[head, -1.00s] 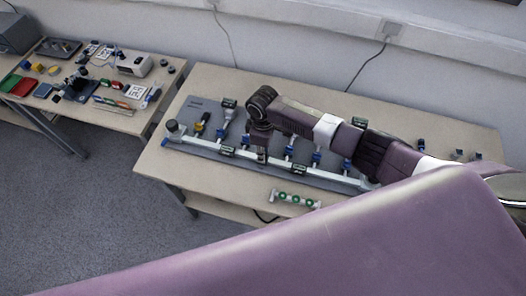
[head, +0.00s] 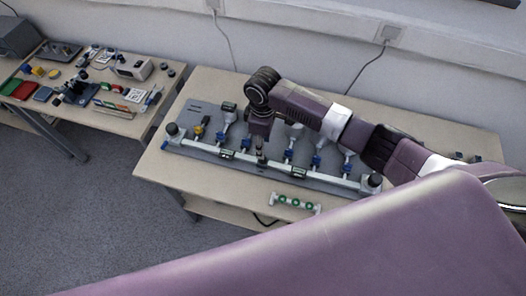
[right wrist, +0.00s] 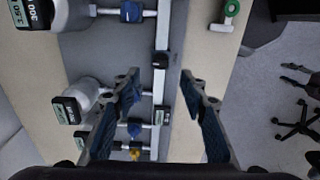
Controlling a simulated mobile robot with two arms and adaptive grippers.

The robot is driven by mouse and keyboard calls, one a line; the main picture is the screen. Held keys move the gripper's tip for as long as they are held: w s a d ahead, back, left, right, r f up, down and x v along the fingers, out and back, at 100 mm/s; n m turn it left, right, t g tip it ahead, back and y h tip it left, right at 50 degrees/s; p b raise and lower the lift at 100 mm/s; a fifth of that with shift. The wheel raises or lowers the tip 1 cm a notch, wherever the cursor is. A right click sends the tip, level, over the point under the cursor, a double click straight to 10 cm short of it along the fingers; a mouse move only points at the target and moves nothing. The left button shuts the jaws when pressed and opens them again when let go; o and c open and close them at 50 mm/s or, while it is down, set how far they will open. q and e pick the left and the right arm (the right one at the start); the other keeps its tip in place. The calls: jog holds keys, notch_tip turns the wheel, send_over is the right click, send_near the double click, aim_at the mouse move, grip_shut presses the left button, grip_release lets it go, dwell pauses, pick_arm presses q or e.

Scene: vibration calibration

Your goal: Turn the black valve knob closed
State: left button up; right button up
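A small black knob (right wrist: 160,60) sits on the long pale pipe (right wrist: 163,30) in the right wrist view. I take it to be the valve knob. My right gripper (right wrist: 164,88) is open and empty, its two fingers spread to either side of the pipe. The knob appears just beyond the fingertips, between their lines, with no contact visible. In the head view my right gripper (head: 261,148) points down over the front pipe (head: 200,150) of the grey panel. The knob is too small there to make out its angle. My left gripper is not in view.
The grey panel (head: 197,104) carries blue-handled valves (head: 289,155) and gauges with displays (head: 227,155). A white strip with green knobs (head: 296,202) lies near the wooden table's (head: 165,182) front edge. A second cluttered table (head: 125,122) stands left. Bare tabletop lies left of the panel.

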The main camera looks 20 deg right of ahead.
jog(key=shift+r, duration=2.35)
